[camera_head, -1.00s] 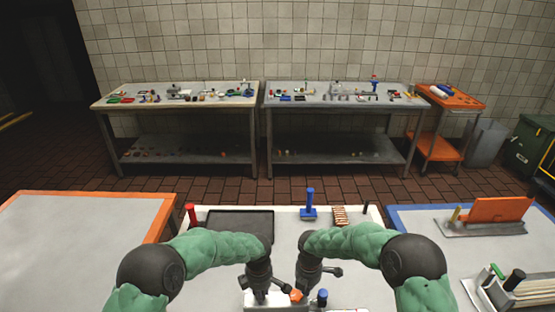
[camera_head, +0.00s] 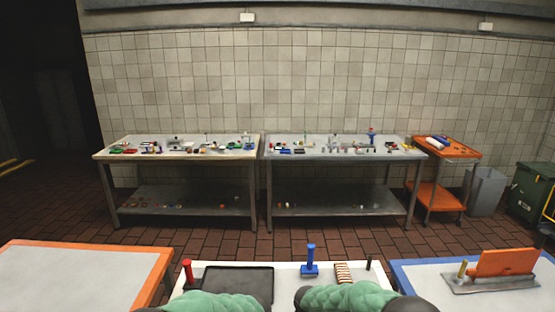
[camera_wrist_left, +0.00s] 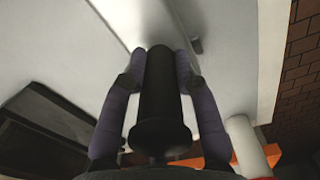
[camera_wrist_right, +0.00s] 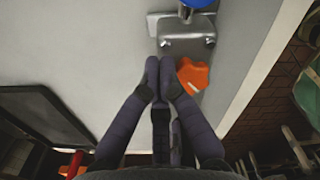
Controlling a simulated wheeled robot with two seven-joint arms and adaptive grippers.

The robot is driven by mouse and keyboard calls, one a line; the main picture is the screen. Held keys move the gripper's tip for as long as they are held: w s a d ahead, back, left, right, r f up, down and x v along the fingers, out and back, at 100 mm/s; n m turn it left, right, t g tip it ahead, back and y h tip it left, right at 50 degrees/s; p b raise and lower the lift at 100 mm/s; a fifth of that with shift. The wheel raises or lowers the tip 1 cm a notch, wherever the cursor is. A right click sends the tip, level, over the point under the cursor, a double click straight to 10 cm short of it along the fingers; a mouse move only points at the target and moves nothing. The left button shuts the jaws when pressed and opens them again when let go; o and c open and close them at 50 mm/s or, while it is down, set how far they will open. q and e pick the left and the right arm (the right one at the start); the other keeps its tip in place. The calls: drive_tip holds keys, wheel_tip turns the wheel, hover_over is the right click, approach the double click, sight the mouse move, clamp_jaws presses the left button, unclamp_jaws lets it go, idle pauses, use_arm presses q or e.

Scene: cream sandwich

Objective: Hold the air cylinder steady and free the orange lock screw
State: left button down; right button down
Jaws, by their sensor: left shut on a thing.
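A black cylinder with a wide round flange (camera_wrist_left: 160,90), apparently the air cylinder, stands between the fingers of my left gripper (camera_wrist_left: 160,62) in the left wrist view. The fingers press on both its sides. The orange lock screw (camera_wrist_right: 193,75) shows in the right wrist view, beside a grey metal block (camera_wrist_right: 187,40). My right gripper (camera_wrist_right: 160,65) has its fingertips together just left of the screw; nothing shows between them. I cannot tell whether the right fingertip touches the screw. In the head view both grippers and the screw are below the picture.
On the white bench are a black tray (camera_head: 238,285), a red post (camera_head: 188,272), a blue stand (camera_head: 310,262) and a ribbed tan piece (camera_head: 343,273). A blue cap (camera_wrist_right: 199,3) stands by the metal block. Orange- and blue-edged tables flank the bench.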

drive_tip(key=shift+f, duration=0.1)
drive_tip(key=shift+w+d, duration=0.25)
drive_tip(key=shift+w, duration=0.05)
wheel_tip(320, 180, up, 6)
idle(0.6)
drive_tip(key=shift+s+d+f, duration=0.2)
drive_tip(key=shift+s+f, duration=0.2)
drive_tip(key=shift+f, duration=0.6)
drive_tip(key=shift+s+d+f, duration=0.2)
drive_tip(key=shift+s+f, duration=0.15)
drive_tip(key=shift+f, duration=0.6)
drive_tip(key=shift+s+d+f, duration=0.2)
drive_tip(key=shift+s+f, duration=0.2)
drive_tip(key=shift+f, duration=0.6)
